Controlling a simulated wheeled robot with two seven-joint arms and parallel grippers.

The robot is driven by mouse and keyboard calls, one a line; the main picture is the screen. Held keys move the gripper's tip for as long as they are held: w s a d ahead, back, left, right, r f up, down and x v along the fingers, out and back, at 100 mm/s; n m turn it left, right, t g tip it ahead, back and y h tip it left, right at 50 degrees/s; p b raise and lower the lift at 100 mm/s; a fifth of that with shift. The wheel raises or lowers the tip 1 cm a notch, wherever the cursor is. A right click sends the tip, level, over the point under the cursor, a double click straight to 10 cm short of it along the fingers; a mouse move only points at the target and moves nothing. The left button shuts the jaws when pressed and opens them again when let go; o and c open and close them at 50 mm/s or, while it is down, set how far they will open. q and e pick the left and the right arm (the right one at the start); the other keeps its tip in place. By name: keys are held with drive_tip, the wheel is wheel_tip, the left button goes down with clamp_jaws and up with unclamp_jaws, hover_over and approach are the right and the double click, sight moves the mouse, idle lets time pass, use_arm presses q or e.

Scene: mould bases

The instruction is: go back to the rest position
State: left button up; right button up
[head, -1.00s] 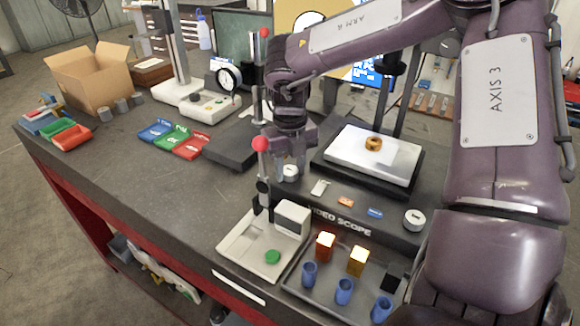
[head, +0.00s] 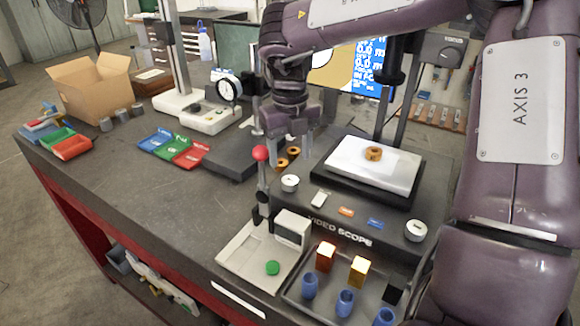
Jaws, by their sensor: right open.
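My right gripper (head: 290,150) hangs fingers down left of the video scope's stage, above the dark bench area. Its fingers are apart. Two orange-brown rings (head: 281,163) show just below and between the fingers; the fingers partly cover them and nothing shows them gripped. Another orange-brown ring (head: 373,153) lies on the white stage plate (head: 345,165). My right arm comes in from the right and fills much of that side. My left gripper is not in view.
A stand with a red ball knob (head: 260,153) rises close to the gripper. A tray (head: 325,305) with blue cups and small blocks is at the front. Red, green and blue trays (head: 190,155), a dial gauge stand (head: 227,88) and a cardboard box (head: 90,85) are to the left.

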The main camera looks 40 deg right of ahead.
drive_tip(key=shift+r, duration=0.35)
idle(0.3)
